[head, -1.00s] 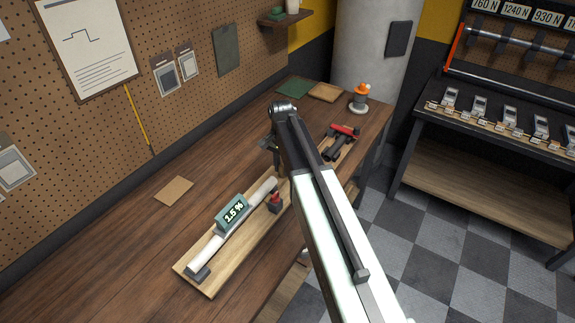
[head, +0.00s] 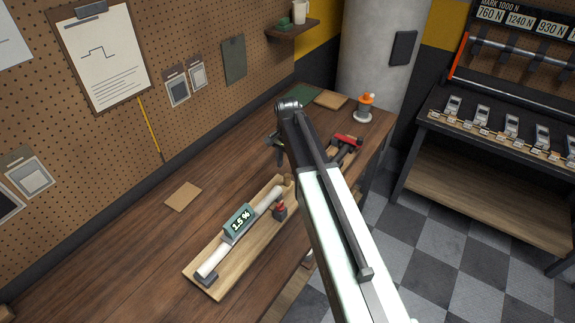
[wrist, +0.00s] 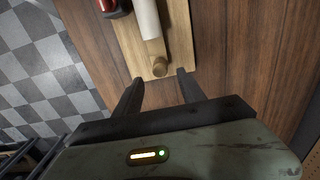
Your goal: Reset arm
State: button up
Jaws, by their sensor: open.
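My arm reaches out over the wooden workbench (head: 130,240) in the head view. My gripper (head: 277,150) is near the bench's middle, mostly hidden behind my arm. In the wrist view my gripper (wrist: 158,82) is open, with two dark fingers spread apart and nothing between them. Just beyond the fingertips is the end of a wooden board (wrist: 183,45) with a pale tube (wrist: 147,20) on it.
A red and black tool (head: 345,145) lies on the bench to the right of my arm. An orange-topped item (head: 365,106) stands at the far right corner. A brown card (head: 183,196) lies on the left. A second bench (head: 480,130) with several small devices stands at right.

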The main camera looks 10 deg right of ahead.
jog(key=shift+r, duration=0.85)
jog(key=shift+f, duration=0.1)
jog(key=shift+f, duration=0.1)
jog(key=s+d+f+n+b, duration=0.1)
jog(key=s+n, duration=0.3)
jog(key=s, duration=0.4)
jog(key=s+d+f+n+b, duration=0.1)
jog(key=s+f+n+b, duration=0.1)
jog(key=s+n, duration=0.3)
jog(key=shift+s+d+f, duration=0.15)
jog(key=shift+s+f, duration=0.15)
jog(key=shift+s, duration=1.7)
